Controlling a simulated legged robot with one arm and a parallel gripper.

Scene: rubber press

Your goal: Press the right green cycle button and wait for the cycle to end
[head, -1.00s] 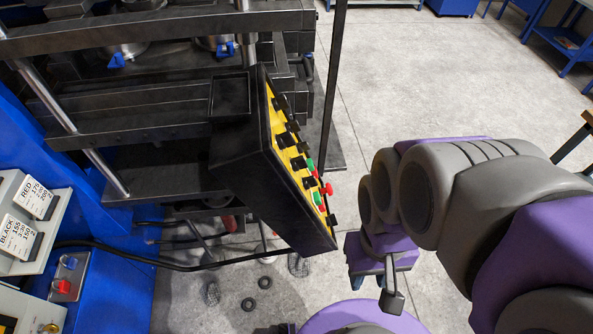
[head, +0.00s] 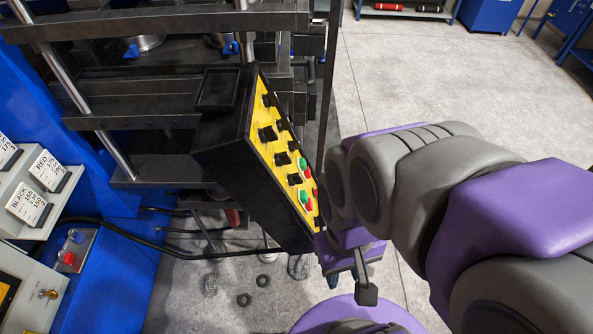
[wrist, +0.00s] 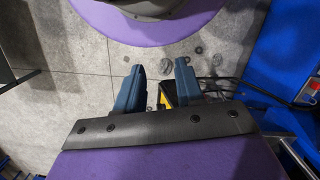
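The control box (head: 235,160) is black with a yellow face, seen at a slant in the head view. Its face carries several black knobs, an upper green button (head: 303,162) and a lower green button (head: 304,195), with red buttons beside them. My gripper (head: 346,280) is by the box's lower right end, its fingers pointing down, apart from both green buttons. In the wrist view my gripper (wrist: 158,88) has two blue fingers spread with nothing between them. A yellow and black corner of the box (wrist: 166,97) shows beyond them; no green button shows there.
The press (head: 150,120) with dark platens stands behind the box. A black cable (head: 180,257) runs low across from a blue cabinet (head: 110,285) at lower left. Small black rings (head: 244,299) lie on the floor. The floor at right is open.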

